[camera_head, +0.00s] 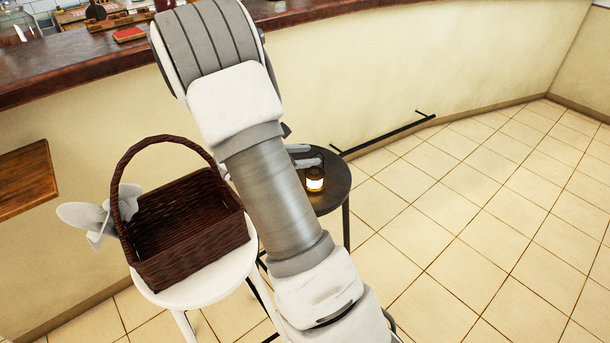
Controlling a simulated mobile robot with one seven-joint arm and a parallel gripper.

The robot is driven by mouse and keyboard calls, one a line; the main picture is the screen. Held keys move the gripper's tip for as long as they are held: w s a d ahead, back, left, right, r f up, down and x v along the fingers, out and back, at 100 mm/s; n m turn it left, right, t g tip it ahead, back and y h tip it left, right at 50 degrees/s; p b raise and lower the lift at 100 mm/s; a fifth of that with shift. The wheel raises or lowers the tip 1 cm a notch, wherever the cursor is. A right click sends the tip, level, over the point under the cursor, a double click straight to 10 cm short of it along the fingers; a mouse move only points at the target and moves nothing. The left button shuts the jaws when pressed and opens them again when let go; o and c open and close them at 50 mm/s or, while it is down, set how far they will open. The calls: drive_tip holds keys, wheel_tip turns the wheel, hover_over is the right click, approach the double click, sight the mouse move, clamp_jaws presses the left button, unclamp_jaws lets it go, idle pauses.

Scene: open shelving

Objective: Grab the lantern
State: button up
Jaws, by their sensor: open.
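A small lantern (314,182) with a bright glow stands upright on a dark round table (331,198), just right of my arm in the head view. My gripper (308,158) shows only in part, behind my arm. Its pale fingers are open beside and a little above the lantern's top. I cannot tell whether they touch it. My arm hides the left part of the table and most of the gripper.
A dark wicker basket (190,232) with a white bow sits on a white stool (205,292) left of my arm. A wood-topped counter (75,62) runs behind, with a black foot rail (388,134) low on its wall. The tiled floor (480,240) on the right is clear.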

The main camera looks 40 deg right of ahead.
sight(315, 171)
drive_tip(key=w+d+f, duration=0.1)
drive_tip(key=d+f, duration=0.1)
drive_tip(key=w+d+f+n, duration=0.1)
drive_tip(key=d, duration=0.2)
drive_tip(key=w+d+f+n+t, duration=0.1)
drive_tip(key=d+f, duration=0.1)
drive_tip(key=shift+w+d+f+h, duration=0.3)
drive_tip(key=shift+w+d, duration=0.1)
drive_tip(key=shift+c, duration=0.3)
clamp_jaws()
drive_tip(key=shift+r, duration=0.1)
idle(0.8)
